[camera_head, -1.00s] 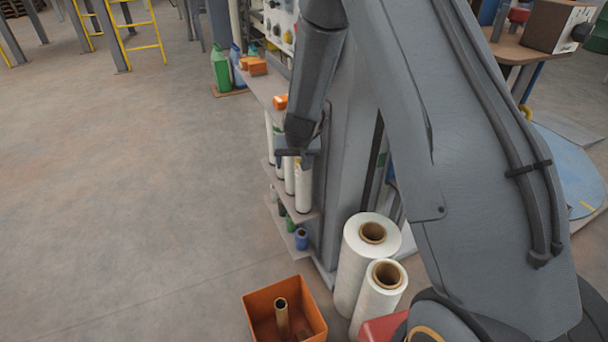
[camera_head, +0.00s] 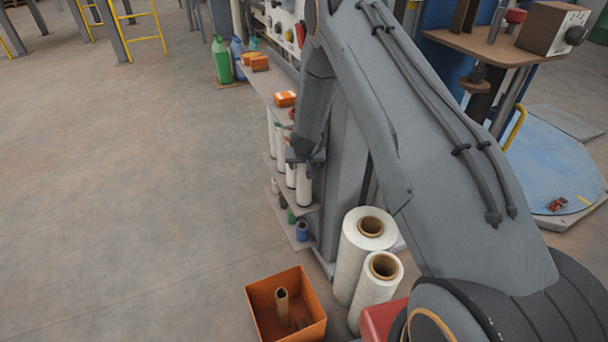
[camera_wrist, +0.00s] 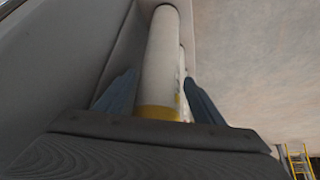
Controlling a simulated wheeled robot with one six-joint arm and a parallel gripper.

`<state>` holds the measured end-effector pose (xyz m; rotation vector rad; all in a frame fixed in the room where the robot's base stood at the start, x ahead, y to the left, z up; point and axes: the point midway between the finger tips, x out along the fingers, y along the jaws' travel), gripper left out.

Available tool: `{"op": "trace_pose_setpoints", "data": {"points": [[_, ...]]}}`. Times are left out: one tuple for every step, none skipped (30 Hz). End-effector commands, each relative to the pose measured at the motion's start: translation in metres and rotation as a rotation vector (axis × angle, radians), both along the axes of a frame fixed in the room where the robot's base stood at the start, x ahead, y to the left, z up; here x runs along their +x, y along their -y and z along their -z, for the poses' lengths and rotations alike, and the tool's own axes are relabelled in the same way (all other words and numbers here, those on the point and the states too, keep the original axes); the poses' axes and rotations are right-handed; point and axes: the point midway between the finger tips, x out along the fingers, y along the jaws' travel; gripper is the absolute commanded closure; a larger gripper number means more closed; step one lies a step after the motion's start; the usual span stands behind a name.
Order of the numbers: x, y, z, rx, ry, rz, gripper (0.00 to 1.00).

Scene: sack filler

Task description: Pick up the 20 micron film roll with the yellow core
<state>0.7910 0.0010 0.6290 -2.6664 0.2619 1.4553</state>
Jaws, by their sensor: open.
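In the wrist view a white film roll (camera_wrist: 160,60) with a yellow band at its near end stands between my gripper's two blue fingers (camera_wrist: 158,97). The gripper is open, with one finger on each side of the roll; I cannot tell whether either touches it. Part of another pale roll (camera_wrist: 183,75) shows just behind on the right. In the head view several slim white rolls stand on the rack's middle shelf, the nearest roll (camera_head: 304,186) below my gripper (camera_head: 303,158).
An orange box (camera_head: 262,290) with a brown tube stands on the floor. Two large film rolls (camera_head: 362,245) stand to the right of it. The rack's upper shelf (camera_head: 270,90) holds orange boxes close to my arm. Open floor lies to the left.

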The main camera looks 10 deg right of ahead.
Motion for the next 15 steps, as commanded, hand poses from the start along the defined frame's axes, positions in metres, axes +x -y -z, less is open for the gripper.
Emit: {"op": "trace_pose_setpoints", "data": {"points": [[0.0027,0.0010,0.0052,0.001,-0.001,0.001,0.38],[0.0039,0.0013,0.0078,0.000,-0.001,0.002,0.38],[0.0053,0.0016,0.0102,0.000,-0.001,0.002,0.38],[0.0065,0.0017,0.0113,0.001,-0.001,0.002,0.38],[0.0074,0.0019,0.0121,0.001,0.000,0.002,0.38],[0.0081,0.0019,0.0129,0.001,0.000,0.002,0.38],[0.0082,0.0019,0.0133,0.001,0.000,0.002,0.38],[0.0083,0.0020,0.0135,0.001,0.000,0.001,0.38],[0.0082,0.0021,0.0136,0.001,-0.001,0.001,0.38],[0.0082,0.0021,0.0136,0.001,-0.001,0.001,0.38],[0.0082,0.0020,0.0135,0.001,-0.001,0.001,0.38],[0.0081,0.0020,0.0134,0.001,-0.001,0.001,0.38],[0.0081,0.0020,0.0134,0.001,-0.001,0.001,0.38],[0.0081,0.0020,0.0134,0.001,-0.001,0.001,0.43],[0.0081,0.0020,0.0134,0.001,-0.001,0.001,0.50]]}}
